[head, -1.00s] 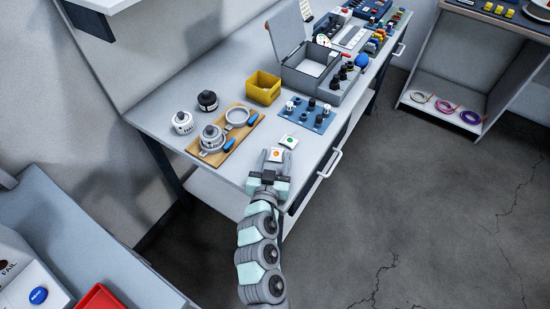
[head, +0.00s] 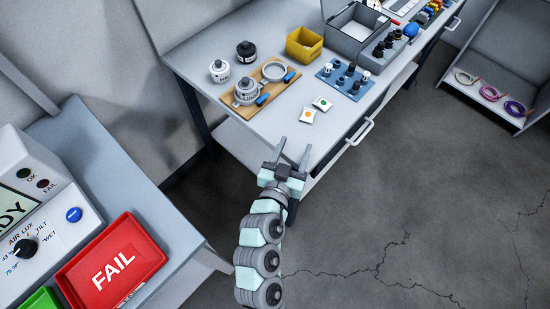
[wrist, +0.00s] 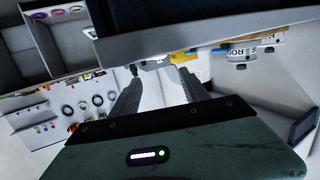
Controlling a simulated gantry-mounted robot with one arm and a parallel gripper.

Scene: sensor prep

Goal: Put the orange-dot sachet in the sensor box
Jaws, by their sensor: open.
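The orange-dot sachet (head: 307,117) is a small white packet lying flat near the bench's front edge. A green-dot sachet (head: 322,103) lies just beyond it to the right. My gripper (head: 293,150) is open and empty at the bench's front edge, nearer than the orange-dot sachet and apart from it. The open fingers also show in the wrist view (wrist: 160,88), where I cannot make out the sachet. A grey open box (head: 359,30), likely the sensor box, stands farther back on the right; its lid is mostly cut off by the top of the head view.
A wooden board (head: 260,96) with round metal parts is left of the sachets. A yellow bin (head: 304,45) and a blue mat (head: 343,79) with small parts stand beyond. A red FAIL tray (head: 112,262) is on another bench at lower left.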

